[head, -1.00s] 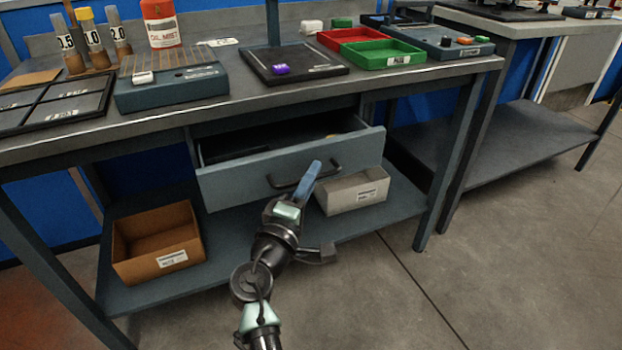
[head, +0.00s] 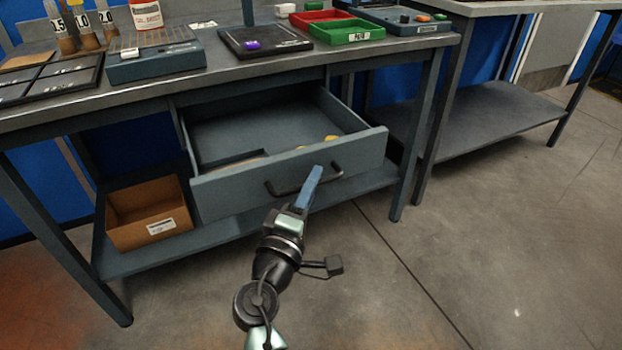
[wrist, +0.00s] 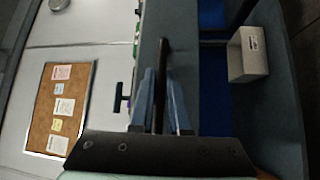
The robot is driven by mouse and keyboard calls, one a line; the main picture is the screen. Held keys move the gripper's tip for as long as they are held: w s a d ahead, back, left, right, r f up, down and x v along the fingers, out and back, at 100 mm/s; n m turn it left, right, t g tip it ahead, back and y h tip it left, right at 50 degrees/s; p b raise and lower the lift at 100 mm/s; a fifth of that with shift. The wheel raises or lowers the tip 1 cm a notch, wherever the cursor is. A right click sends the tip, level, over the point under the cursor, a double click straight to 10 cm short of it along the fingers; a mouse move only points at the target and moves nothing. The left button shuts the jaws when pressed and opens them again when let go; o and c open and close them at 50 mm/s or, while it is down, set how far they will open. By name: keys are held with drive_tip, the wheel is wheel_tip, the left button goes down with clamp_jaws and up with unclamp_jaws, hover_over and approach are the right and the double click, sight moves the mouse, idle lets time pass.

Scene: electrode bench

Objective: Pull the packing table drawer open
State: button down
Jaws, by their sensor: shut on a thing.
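The packing table drawer (head: 230,190) is grey-blue and stands well out from under the tabletop in the head view. Its inside shows, with small yellow things (head: 331,138) near the front. A dark bar handle (head: 283,190) is on its front panel. My gripper (head: 316,174) is at the handle, with its blue fingers shut on it. In the wrist view the dark handle (wrist: 163,70) runs between the two blue fingers of my gripper (wrist: 160,95). The fingers hide part of the handle in the head view.
A brown open box (head: 128,240) sits on the lower shelf at left. A pale box (wrist: 240,62) shows in the wrist view. The floor in front is clear.

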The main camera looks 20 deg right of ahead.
drive_tip(key=shift+a, duration=0.1)
drive_tip(key=c, duration=0.9)
unclamp_jaws()
drive_tip(key=shift+s, duration=0.1)
drive_tip(key=p+v, duration=0.2)
drive_tip(key=v, duration=1)
drive_tip(key=shift+s+a+f, duration=0.15)
drive_tip(key=shift+s+a, duration=0.1)
drive_tip(key=shift+a, duration=0.1)
